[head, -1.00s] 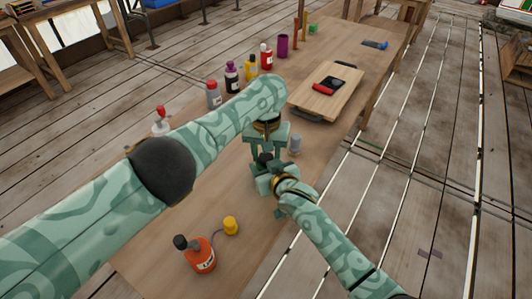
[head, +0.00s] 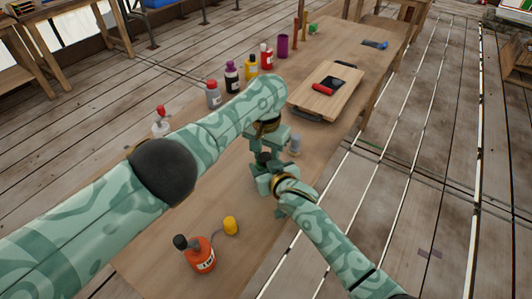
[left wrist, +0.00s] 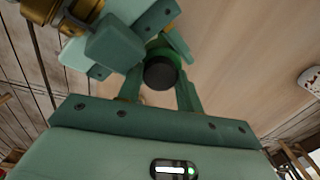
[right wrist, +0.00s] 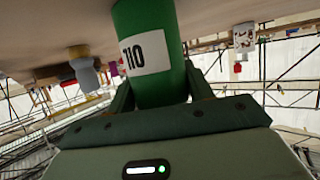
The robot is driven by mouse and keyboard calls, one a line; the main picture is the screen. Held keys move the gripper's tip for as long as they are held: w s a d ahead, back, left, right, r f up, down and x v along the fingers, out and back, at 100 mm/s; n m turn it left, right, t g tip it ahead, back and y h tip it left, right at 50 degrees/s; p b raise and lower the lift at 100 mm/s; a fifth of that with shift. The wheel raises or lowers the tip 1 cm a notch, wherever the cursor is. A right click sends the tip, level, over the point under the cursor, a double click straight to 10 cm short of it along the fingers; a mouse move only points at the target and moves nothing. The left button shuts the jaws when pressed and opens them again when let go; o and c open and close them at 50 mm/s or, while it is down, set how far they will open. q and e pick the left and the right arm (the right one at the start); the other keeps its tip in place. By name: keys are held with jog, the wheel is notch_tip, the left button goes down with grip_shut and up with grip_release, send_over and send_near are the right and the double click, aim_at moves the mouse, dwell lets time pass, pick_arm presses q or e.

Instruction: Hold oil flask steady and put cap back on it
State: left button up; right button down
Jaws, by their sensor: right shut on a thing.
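The green oil flask (right wrist: 150,80), with a white label, stands between the fingers of my right gripper (right wrist: 155,95), which is shut on it. In the head view my right gripper (head: 268,180) sits below my left gripper (head: 265,150), and the two mostly hide the flask. The black cap (left wrist: 160,73) shows end-on in the left wrist view, over the green of the flask. My left gripper's fingers stand on either side of it, apart, with small gaps visible. Whether the cap is fully seated is hidden.
A small grey item (head: 295,143) stands close right of the grippers. An orange bottle (head: 200,255) and a yellow piece (head: 230,225) are at the near end. Several bottles line the left edge; a wooden board (head: 325,90) lies farther back.

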pick_arm(q)
jog(key=o, duration=0.3)
jog(key=shift+s+d, duration=0.1)
jog(key=shift+d, duration=0.05)
jog(key=shift+d, duration=0.1)
jog(key=shift+r, duration=0.1)
notch_tip(320, 180, up, 3)
jog(key=shift+r, duration=0.7)
pick_arm(e)
jog(key=shift+f, duration=0.1)
pick_arm(q)
jog(key=shift+c, duration=0.4)
